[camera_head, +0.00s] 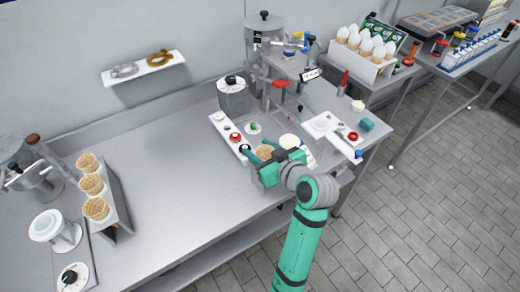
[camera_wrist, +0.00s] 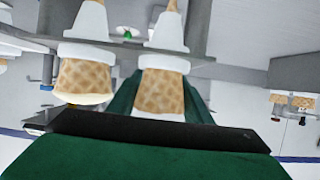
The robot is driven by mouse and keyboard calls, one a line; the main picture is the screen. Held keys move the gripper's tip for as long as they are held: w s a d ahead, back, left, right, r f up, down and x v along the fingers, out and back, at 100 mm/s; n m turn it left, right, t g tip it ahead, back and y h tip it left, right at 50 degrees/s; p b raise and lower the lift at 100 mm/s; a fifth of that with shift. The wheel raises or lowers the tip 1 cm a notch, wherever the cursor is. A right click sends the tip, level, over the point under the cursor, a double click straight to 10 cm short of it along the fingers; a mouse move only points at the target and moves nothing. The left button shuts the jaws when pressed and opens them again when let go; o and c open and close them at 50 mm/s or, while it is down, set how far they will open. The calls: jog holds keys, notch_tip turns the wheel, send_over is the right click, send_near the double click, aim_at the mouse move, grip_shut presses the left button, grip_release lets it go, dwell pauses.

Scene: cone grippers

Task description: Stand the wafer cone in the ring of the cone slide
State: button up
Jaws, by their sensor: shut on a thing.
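My gripper (camera_head: 270,162) is shut on a wafer cone (camera_head: 264,152) over the steel counter. In the wrist view, which looks upside down, the held cone (camera_wrist: 163,92) is between the green fingers. A white ring (camera_wrist: 167,32) surrounds its narrow part, and a tan tip shows beyond. This ring is on the grey bar of the cone slide (camera_wrist: 120,48). Beside it, another wafer cone (camera_wrist: 83,76) with a cream fill stands in a second white ring (camera_wrist: 88,22). Whether the held cone is fully seated is unclear. My gripper hides much of the slide in the head view.
A rack (camera_head: 118,200) with three wafer cones stands at the left. A panel with knobs (camera_head: 228,134) lies close to my gripper, with a grey lidded pot (camera_head: 232,95) behind. A steel machine (camera_head: 265,50) stands at the back. The counter's middle is clear.

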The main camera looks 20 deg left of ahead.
jog(key=o, duration=0.4)
jog(key=shift+w, duration=0.1)
jog(key=shift+o, duration=0.2)
jog(key=shift+r, duration=0.1)
jog(key=v, duration=1.2)
